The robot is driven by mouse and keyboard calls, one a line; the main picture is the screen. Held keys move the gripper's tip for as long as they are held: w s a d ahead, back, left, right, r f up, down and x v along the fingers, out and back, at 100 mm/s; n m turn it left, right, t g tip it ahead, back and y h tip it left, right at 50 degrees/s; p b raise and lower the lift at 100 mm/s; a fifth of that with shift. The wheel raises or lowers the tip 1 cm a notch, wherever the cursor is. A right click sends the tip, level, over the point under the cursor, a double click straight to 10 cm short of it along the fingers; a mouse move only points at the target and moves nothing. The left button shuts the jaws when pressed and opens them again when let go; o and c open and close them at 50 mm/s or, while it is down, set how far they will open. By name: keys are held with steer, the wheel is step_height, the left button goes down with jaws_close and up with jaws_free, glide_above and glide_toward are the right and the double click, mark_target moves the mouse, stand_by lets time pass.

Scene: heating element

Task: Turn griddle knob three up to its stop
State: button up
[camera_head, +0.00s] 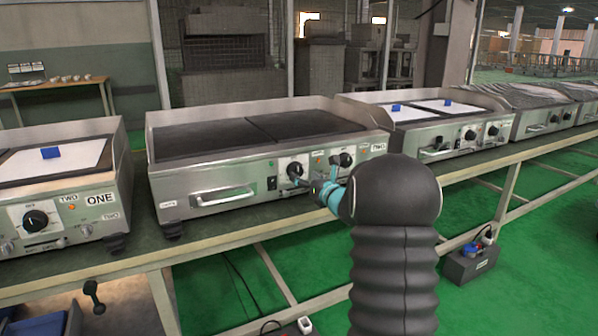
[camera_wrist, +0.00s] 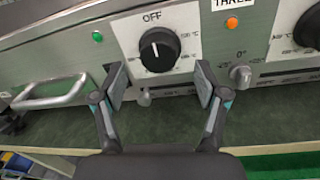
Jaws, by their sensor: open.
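The griddle (camera_head: 215,185) in the middle of the bench has a steel front with two black knobs. The left black knob (camera_wrist: 159,49) sits on a white plate marked OFF, its white line pointing roughly up toward OFF. It also shows in the head view (camera_head: 295,169). A label reading THREE (camera_wrist: 233,3) is cut by the top edge, right of this knob. My gripper (camera_wrist: 160,80) is open and empty, one finger to each lower side of the knob, apparently not touching it. In the head view my gripper (camera_head: 301,182) is small and partly hidden by my arm.
A second black knob (camera_wrist: 308,28) is at the right, with a small silver knob (camera_wrist: 241,76) between. A bar handle (camera_wrist: 50,92) juts out at the left. Other griddles (camera_head: 60,180) stand on both sides along the green-topped bench.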

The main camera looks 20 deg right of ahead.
mark_target(298, 173)
steer(key=shift+w+a+p, duration=0.15)
steer(key=shift+w, duration=0.8)
steer(key=shift+w+a+p, duration=0.1)
steer(key=shift+w+p, duration=0.05)
steer(key=shift+w, duration=0.8)
steer(key=shift+c, duration=0.2)
steer(key=c, duration=1.1)
